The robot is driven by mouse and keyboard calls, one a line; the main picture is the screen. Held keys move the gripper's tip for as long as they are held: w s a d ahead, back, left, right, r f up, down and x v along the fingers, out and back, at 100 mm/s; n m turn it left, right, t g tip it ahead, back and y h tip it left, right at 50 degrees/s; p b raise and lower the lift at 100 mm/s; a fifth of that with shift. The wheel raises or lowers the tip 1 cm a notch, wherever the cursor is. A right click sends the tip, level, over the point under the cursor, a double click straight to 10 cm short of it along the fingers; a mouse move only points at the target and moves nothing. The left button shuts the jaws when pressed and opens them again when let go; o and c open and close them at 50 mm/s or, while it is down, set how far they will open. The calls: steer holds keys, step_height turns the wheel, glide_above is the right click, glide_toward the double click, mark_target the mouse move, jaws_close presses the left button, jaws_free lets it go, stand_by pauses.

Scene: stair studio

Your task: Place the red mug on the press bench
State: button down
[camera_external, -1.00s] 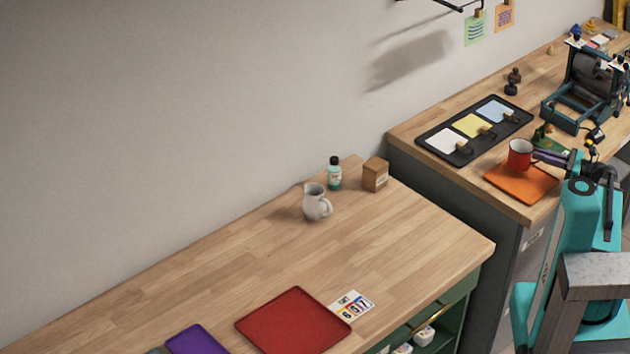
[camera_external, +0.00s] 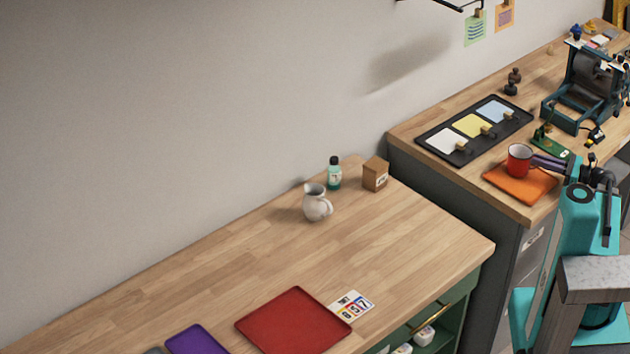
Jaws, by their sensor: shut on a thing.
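The red mug (camera_external: 518,160) is upright over the orange mat (camera_external: 520,181) near the front edge of the right-hand bench (camera_external: 400,133). I cannot tell whether its base touches the mat. My gripper (camera_external: 541,161) reaches in from the right and is shut on the mug's right side. The mug hides part of the mat's back edge. The bench with the press (camera_external: 590,88) at its far end is the higher one on the right.
A black tray (camera_external: 462,157) with several coloured cards lies left of the mug. A green board (camera_external: 551,144) is behind my gripper. The lower bench holds a white pitcher (camera_external: 315,204), green bottle (camera_external: 334,173), small wooden box (camera_external: 375,174) and red tray (camera_external: 293,322).

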steer(key=shift+f, duration=0.25)
steer(key=c, duration=1.7)
jaws_free()
steer(key=shift+c, duration=0.2)
steer(key=shift+d, duration=0.15)
steer(key=b+v, duration=0.1)
steer(key=v, duration=1.2)
steer(key=shift+s+d+b, duration=0.15)
steer(key=shift+d+b, duration=0.1)
steer(key=shift+b, duration=0.15)
